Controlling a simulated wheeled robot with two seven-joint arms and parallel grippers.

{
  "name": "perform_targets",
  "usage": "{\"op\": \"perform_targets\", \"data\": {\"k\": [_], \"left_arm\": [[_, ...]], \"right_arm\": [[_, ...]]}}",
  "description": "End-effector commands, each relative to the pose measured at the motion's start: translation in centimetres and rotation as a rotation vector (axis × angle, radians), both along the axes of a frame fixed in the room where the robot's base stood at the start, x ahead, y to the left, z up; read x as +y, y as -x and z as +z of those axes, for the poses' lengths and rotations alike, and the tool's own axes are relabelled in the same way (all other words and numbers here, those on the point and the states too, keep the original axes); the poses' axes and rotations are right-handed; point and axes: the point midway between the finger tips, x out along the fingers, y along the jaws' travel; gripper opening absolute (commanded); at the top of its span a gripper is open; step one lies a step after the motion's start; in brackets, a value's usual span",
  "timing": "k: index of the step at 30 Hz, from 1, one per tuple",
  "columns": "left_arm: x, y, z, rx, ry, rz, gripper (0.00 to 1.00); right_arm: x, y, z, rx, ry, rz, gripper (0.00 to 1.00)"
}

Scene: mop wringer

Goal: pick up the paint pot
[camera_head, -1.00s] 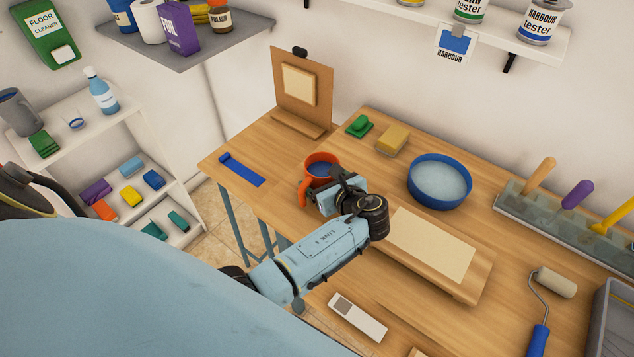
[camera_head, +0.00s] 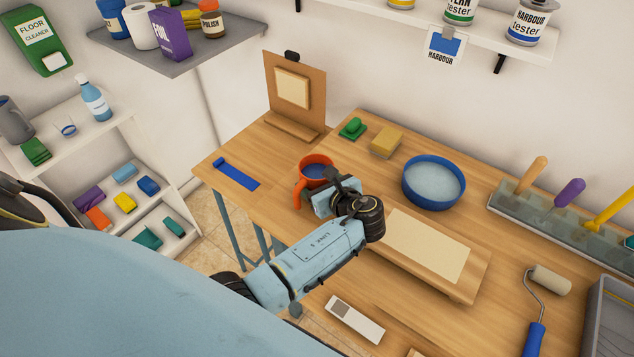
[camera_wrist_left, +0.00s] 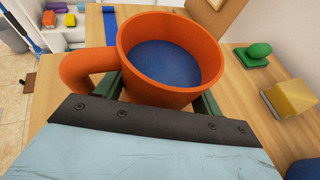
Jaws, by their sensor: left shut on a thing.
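The paint pot is an orange mug-like pot (camera_head: 301,187) with a side handle and dark blue paint inside. It is at the left part of the wooden table, in front of the upright board. My left gripper (camera_head: 328,184) is at its near side, partly covering it. In the left wrist view the pot (camera_wrist_left: 190,88) is upright, with its handle to the left. The green fingers of my left gripper (camera_wrist_left: 158,92) are on its two sides, shut on its body. Its base is hidden, so I cannot tell whether it touches the table. My right gripper is not in view.
A blue bowl (camera_head: 434,204), a yellow sponge (camera_head: 386,143) and a green scrubber (camera_head: 352,128) stand to the right. A blue strip (camera_head: 237,174) lies to the left. A pale panel (camera_head: 428,244) lies in front. A paint roller (camera_head: 538,310) lies at the right.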

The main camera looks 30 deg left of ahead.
Motion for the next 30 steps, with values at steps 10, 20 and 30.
{"op": "perform_targets", "data": {"k": [10, 20, 30], "left_arm": [[0.0, -0.1, 2.8, -0.005, -0.001, 0.001, 0.32], [0.1, -0.1, 6.0, -0.005, -0.001, 0.001, 0.32], [0.1, -0.1, 8.5, -0.005, -0.002, 0.002, 0.32]], "right_arm": [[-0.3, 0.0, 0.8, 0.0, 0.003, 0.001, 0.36], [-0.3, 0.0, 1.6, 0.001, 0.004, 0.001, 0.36], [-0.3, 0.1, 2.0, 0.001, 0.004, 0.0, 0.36]]}}
